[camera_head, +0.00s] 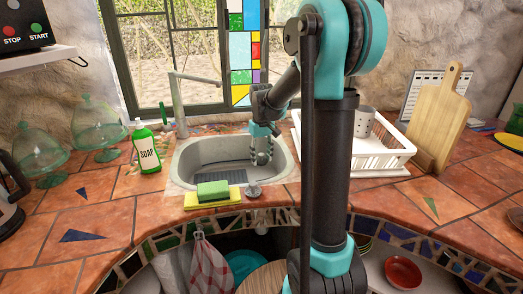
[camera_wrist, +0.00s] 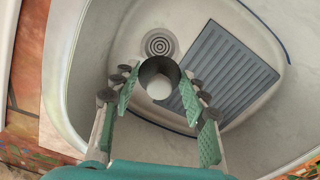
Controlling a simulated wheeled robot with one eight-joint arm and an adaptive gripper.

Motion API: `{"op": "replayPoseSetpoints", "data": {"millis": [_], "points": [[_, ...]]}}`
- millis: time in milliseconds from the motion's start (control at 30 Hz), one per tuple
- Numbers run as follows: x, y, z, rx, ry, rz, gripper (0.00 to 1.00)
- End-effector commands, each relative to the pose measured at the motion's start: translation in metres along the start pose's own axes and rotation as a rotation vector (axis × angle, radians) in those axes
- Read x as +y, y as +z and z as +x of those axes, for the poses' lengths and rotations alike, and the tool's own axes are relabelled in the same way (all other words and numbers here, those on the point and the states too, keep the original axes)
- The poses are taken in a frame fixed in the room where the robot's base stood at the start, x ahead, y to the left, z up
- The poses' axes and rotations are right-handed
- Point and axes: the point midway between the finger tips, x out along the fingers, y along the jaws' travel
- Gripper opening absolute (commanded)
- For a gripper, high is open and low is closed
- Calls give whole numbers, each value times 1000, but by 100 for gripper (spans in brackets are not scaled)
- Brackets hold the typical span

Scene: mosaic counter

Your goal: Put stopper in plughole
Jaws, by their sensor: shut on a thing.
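My gripper (camera_wrist: 158,92) is shut on a round, dark-rimmed piece with a pale centre, which looks like the stopper (camera_wrist: 159,88). It sits between the green finger pads in the wrist view. The plughole (camera_wrist: 159,43) is a ringed grey drain in the sink floor, showing just beyond the stopper in that view and not covered by it. In the head view my gripper (camera_head: 261,156) points down into the sink (camera_head: 185,165). The height of the stopper above the sink floor is hard to tell.
A ribbed grey mat area (camera_wrist: 228,70) lies right of the plughole. A green sponge (camera_head: 213,191) on a yellow cloth and a small grey metal piece (camera_head: 253,191) lie at the sink's front edge. A soap bottle (camera_head: 146,148) stands left, a white dish rack (camera_head: 372,160) right.

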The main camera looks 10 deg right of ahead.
Motion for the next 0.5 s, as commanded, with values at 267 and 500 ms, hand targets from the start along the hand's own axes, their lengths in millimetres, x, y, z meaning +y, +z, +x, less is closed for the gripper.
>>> {"op": "replayPoseSetpoints", "data": {"millis": [267, 500], "points": [[0, 0, 31, 0, 0, 0, 15], [0, 0, 57, 0, 0, 0, 15]]}}
